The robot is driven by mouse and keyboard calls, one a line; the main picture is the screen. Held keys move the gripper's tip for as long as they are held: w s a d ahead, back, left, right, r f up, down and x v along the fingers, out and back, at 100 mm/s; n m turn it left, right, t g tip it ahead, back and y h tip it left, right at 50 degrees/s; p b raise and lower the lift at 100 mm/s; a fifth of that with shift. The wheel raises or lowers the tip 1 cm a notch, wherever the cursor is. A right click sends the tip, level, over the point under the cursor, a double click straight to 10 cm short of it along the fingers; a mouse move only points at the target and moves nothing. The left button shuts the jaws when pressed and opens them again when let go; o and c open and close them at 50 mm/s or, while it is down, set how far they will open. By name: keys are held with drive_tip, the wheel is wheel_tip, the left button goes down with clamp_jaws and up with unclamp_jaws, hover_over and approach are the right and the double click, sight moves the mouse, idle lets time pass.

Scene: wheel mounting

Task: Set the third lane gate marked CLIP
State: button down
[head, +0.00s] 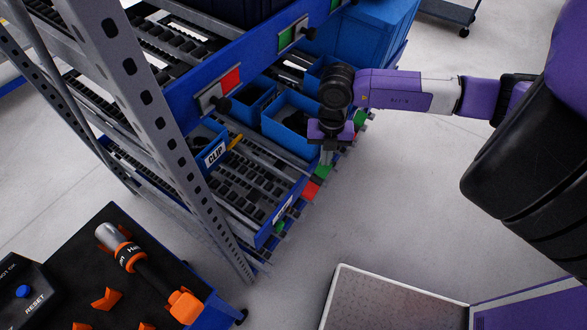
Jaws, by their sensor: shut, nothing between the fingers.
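The white label reading CLIP (215,154) is on the front of a small blue bin in the lower level of the rack, left of my gripper. My gripper (326,157) is shut and empty, pointing down at the lower front rail. Its fingers are close to a green marker (322,172) and a red marker (311,190) on that rail; I cannot tell whether they touch. Another green marker (280,227) is nearer along the rail. The gate there is partly hidden by my gripper, and its position is unclear.
The upper blue rail (190,105) carries a red marker (231,78), a green marker (285,37) and black knobs. A grey perforated post (160,120) stands at left. An open blue bin (290,140) sits behind my gripper. A tool cart (70,240) is lower left.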

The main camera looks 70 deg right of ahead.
sight(324, 168)
drive_tip(key=shift+f, duration=0.1)
drive_tip(key=shift+f+b, duration=2.05)
drive_tip(key=shift+f, duration=0.4)
drive_tip(key=shift+r+p, duration=3.35)
drive_tip(key=shift+r, duration=1.75)
